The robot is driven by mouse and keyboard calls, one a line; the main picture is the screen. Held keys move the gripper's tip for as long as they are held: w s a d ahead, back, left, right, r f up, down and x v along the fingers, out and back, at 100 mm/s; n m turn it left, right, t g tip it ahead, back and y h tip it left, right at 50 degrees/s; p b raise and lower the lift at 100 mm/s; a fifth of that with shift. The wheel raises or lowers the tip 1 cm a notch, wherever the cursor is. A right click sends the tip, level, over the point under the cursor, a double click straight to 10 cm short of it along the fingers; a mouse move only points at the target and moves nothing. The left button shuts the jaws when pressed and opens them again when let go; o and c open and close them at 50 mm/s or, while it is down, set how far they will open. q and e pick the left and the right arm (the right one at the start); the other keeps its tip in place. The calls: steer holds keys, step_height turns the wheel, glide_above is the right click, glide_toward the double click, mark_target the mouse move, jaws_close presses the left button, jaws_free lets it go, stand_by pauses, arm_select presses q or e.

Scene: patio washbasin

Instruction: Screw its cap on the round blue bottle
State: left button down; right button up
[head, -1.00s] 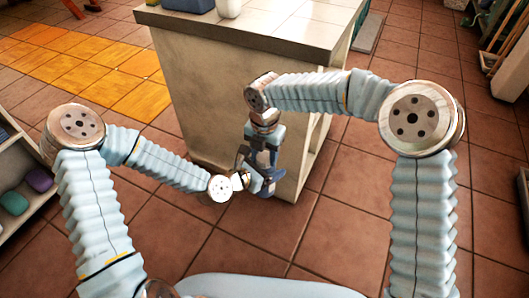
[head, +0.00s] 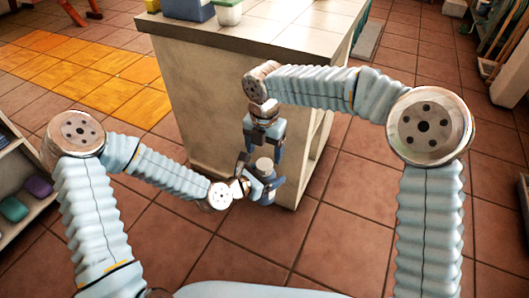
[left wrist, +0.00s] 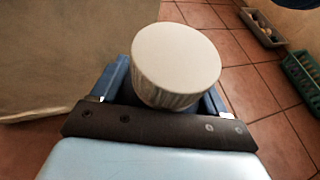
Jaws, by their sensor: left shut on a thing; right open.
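My left gripper (head: 262,184) is shut on the round blue bottle, held upright in front of the counter. The bottle is mostly hidden by the fingers and the cap. The pale, ribbed round cap (head: 263,165) is at the bottle's top; it fills the middle of the left wrist view (left wrist: 176,62), between the blue fingers. I cannot tell how tightly it sits, as the neck is hidden. My right gripper (head: 266,146) is open, pointing down just above the cap, and holds nothing.
A stone-sided counter (head: 270,28) stands right behind both grippers. A blue container (head: 188,9) and a white tub with a green lid (head: 228,12) are on its top. A shelf with towels (head: 25,200) is at the left.

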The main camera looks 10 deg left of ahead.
mark_target(264, 163)
steer(key=shift+r, duration=0.15)
steer(key=shift+c, duration=1.1)
step_height(264, 163, up, 3)
steer(key=shift+r, duration=0.1)
steer(key=shift+c, duration=0.4)
steer(key=shift+f, duration=4.05)
